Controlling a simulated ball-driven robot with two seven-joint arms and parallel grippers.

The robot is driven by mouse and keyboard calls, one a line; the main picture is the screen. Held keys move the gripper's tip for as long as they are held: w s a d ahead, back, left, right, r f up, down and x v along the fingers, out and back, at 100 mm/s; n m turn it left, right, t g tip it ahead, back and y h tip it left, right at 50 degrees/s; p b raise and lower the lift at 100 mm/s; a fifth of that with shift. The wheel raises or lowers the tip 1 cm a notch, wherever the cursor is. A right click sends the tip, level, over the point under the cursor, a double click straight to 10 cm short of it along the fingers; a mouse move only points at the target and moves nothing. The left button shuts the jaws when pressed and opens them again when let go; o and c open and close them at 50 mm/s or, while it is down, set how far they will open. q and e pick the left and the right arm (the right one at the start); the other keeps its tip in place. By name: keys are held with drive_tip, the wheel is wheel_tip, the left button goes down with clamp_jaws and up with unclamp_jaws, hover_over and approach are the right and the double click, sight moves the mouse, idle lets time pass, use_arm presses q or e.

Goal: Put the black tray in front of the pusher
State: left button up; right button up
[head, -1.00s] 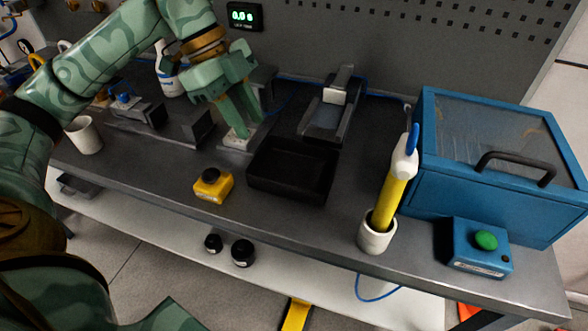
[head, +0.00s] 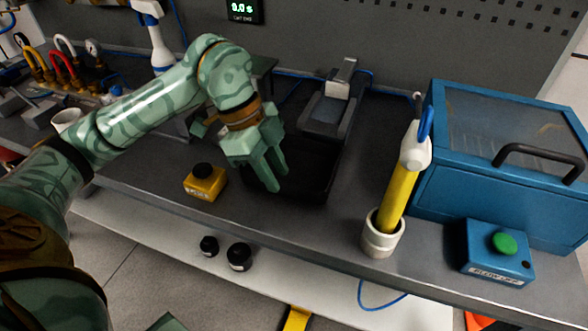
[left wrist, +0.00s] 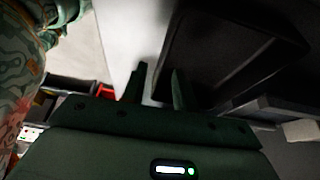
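The black tray (head: 318,178) lies on the grey bench near the middle of the head view, partly hidden by my left gripper. My left gripper (head: 270,187) points down at the tray's left front side. I cannot tell whether the tray's wall is between the fingers. A grey device with a channel and a pale block (head: 330,105) stands behind the tray; I cannot tell whether it is the pusher. My right gripper is not in view.
A yellow button box (head: 205,183) stands left of the tray. A white cup with a yellow-handled tool (head: 383,238), a blue cabinet (head: 500,165) and a blue box with a green button (head: 497,255) stand to the right. Bare bench lies in front of the tray.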

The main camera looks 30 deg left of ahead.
sight(280, 182)
use_arm(q)
drive_tip(key=x, duration=0.3)
drive_tip(key=shift+b, duration=0.35)
clamp_jaws()
drive_tip(key=shift+r, duration=0.1)
